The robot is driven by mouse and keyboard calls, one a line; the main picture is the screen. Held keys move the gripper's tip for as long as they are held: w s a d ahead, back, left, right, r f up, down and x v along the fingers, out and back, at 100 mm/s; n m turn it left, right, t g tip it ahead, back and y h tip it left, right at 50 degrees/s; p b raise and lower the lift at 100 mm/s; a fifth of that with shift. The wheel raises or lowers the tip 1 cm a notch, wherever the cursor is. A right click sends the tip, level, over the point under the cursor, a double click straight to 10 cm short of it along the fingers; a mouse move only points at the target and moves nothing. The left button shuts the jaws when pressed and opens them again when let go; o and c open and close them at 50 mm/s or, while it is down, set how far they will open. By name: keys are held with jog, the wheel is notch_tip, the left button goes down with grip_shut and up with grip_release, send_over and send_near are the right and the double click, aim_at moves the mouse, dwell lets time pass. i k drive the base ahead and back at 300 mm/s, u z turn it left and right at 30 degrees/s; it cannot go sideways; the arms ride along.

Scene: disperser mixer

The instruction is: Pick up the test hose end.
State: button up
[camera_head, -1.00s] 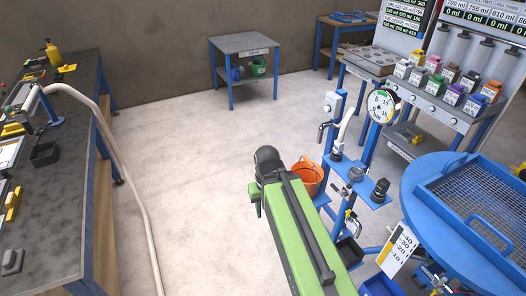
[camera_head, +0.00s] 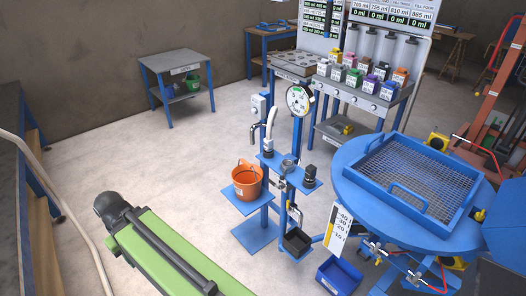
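I cannot tell for sure which part is the test hose end. A short pale curved hose piece (camera_head: 271,122) stands upright on the blue test stand (camera_head: 268,215), left of and below the round gauge (camera_head: 299,99). A dark curved spout (camera_head: 254,135) is just left of it. A long cream hose (camera_head: 72,215) runs down the left edge and leaves the picture at the bottom; its ends are out of view. My green arm crosses the lower left, with its dark joint at the upper end. My gripper is not visible, and nothing held shows.
An orange bucket (camera_head: 247,180) sits on a blue shelf of the stand. A round blue table (camera_head: 360,185) with a mesh tray is to the right. A black bin (camera_head: 296,242) and a blue bin (camera_head: 339,275) are low in front. The floor (camera_head: 150,150) at centre left is clear.

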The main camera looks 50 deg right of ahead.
aim_at(268, 145)
jog(key=z, duration=0.3)
jog(key=i, duration=1)
jog(key=u, duration=0.35)
